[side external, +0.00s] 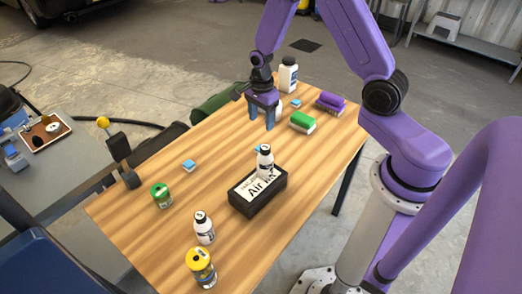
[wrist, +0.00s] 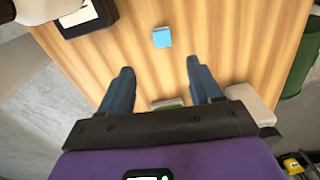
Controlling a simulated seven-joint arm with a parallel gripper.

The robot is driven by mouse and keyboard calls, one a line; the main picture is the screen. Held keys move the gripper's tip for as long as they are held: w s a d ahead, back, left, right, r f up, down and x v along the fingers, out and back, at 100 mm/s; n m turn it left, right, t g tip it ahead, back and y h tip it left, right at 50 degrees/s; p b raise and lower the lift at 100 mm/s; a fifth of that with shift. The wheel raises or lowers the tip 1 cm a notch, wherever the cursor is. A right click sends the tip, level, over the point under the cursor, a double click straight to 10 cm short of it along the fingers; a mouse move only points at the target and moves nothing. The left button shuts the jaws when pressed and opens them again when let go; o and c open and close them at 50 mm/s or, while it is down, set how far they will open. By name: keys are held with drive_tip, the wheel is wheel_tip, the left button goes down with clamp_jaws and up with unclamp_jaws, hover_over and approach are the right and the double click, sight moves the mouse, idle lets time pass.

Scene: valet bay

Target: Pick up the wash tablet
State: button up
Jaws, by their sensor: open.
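A small blue block with a pale lower part, which looks like the wash tablet (side external: 189,165), lies on the table left of the black box. A blue block (wrist: 161,37), probably the same one, shows in the wrist view, ahead of the fingers and apart from them. A similar blue block (side external: 295,103) lies near the far end, and a bit of blue shows behind the bottle on the box. My gripper (side external: 263,123) points down over the far half of the table. Its blue fingers (wrist: 157,82) are spread, with nothing held between them.
A black box (side external: 242,203) with a white label has a white bottle (side external: 265,162) at its top. A green-topped brush (side external: 302,121), a purple brush (side external: 331,102) and a white jug (side external: 288,75) stand at the far end. A green can (side external: 162,195) and other bottles stand nearer.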

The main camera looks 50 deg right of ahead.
drive_tip(key=shift+w+d+f, duration=0.1)
drive_tip(key=shift+w+f, duration=0.05)
drive_tip(key=shift+f, duration=5.9)
drive_tip(key=c, duration=1.1)
